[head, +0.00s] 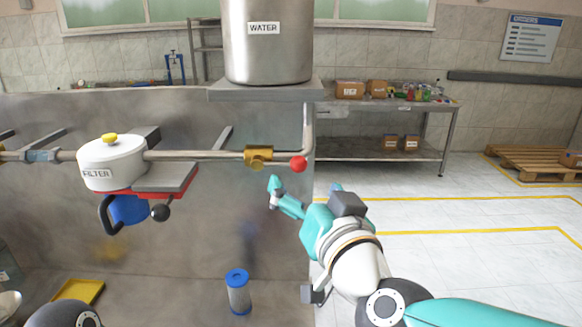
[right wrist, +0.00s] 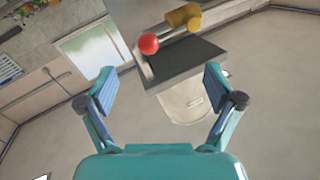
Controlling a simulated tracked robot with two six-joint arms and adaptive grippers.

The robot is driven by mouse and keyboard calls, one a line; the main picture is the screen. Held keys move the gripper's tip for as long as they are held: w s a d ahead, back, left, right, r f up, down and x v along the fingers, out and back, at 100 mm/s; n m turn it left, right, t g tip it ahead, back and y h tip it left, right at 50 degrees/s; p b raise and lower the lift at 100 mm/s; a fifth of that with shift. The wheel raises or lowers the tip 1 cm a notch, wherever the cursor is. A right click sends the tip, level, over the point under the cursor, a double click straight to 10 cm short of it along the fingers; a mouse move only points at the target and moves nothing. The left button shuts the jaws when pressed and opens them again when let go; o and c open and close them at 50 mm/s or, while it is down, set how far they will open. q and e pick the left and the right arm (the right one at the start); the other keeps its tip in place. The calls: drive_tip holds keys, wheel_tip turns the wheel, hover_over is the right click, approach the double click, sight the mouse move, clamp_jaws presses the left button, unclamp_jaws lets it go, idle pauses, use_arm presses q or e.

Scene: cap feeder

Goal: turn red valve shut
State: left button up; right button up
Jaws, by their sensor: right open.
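The red valve knob (head: 299,163) is a round ball at the right end of the brass valve body (head: 258,155), on the pipe below the water tank. My right gripper (head: 305,187) is open and empty, just below the knob in the head view, its fingers pointing up toward the pipe. In the right wrist view the red knob (right wrist: 149,43) and the brass body (right wrist: 184,17) show beyond the two spread fingertips (right wrist: 160,88), apart from both. My left gripper is not in view.
The steel water tank (head: 267,45) stands on a grey shelf (head: 265,91) above the pipe. A white filter (head: 112,165) sits on the pipe at left. A blue-capped cartridge (head: 238,292) stands below. The floor at right is open, with a wooden pallet (head: 535,158) farther back.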

sight(290, 163)
drive_tip(key=x, duration=0.8)
drive_tip(key=shift+p, duration=0.4)
drive_tip(key=shift+s+d, duration=0.1)
drive_tip(key=shift+d, duration=0.05)
clamp_jaws()
